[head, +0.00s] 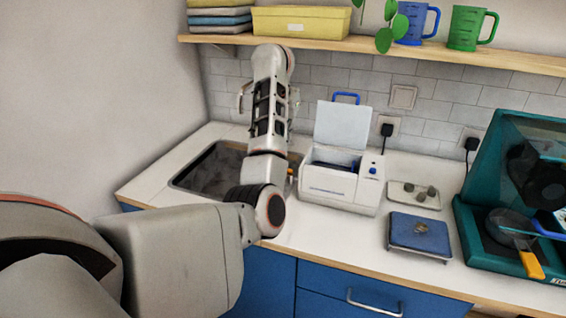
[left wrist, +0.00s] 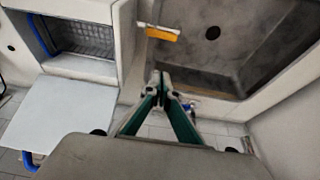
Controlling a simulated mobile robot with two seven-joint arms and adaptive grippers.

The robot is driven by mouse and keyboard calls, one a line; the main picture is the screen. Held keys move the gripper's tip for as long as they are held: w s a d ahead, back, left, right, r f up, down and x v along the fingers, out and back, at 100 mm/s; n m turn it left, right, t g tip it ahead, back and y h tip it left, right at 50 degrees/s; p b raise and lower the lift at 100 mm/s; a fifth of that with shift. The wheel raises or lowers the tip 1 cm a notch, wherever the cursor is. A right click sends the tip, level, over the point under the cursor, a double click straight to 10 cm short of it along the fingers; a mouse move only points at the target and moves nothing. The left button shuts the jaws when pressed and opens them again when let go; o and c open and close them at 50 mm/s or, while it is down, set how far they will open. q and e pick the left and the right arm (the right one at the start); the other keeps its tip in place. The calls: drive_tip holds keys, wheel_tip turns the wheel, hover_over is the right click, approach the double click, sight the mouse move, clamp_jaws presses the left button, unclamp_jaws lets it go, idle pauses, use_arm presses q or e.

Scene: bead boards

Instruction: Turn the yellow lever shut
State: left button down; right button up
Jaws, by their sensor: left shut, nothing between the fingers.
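The yellow lever (left wrist: 162,34) shows in the left wrist view as a short orange-yellow bar at the sink edge, on the counter strip between the sink and the white machine. In the head view only a small yellow bit (head: 291,171) shows beside my left arm. My left gripper (left wrist: 163,78) is shut and empty, with its fingertips below the lever in the left wrist view and apart from it in the picture. In the head view my left arm reaches over the sink edge, and its fingers cannot be made out. My right gripper is not in view.
The dark sink (head: 208,165) lies left of my arm. A white machine (head: 340,188) with its lid up stands close to the right. Farther right are a blue scale (head: 419,236) and a teal appliance (head: 470,225) with a yellow-handled pan (head: 531,265). A shelf (head: 380,45) hangs above.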

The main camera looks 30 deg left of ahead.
use_arm(q)
wheel_tip(320, 180, down, 7)
drive_tip(key=s+p, duration=0.1)
drive_tip(key=shift+s, duration=0.25)
idle(0.3)
drive_tip(key=shift+d, duration=0.15)
